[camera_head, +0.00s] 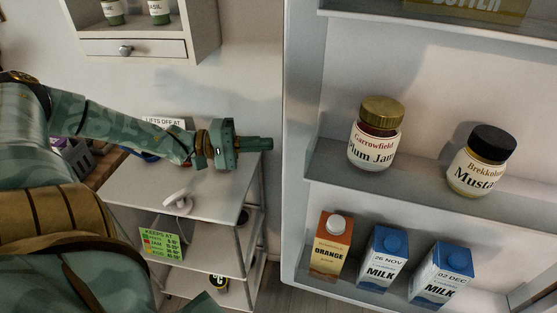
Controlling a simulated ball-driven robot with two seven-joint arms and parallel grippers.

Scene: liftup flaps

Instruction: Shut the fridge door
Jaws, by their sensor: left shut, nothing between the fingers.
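The fridge door (306,120) stands open on the right of the view, its inner side with shelves facing me. Its upper shelf holds a plum jam jar (373,150) with a gold lid and a mustard jar (476,172) with a black lid. Its lower shelf holds an orange carton (331,250) and two milk cartons (383,262) with blue tops. My left gripper (262,144) is shut and empty. It points right, in front of the wall, and appears just left of the door's edge without visible contact. My right gripper is not in view. The fridge body is not clearly visible.
A white shelf unit (165,206) stands below my left arm, with a small white object (178,203) on its top and a green label (162,243). A wall cabinet (130,48) with a drawer hangs above. Floor shows between the unit and the door.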

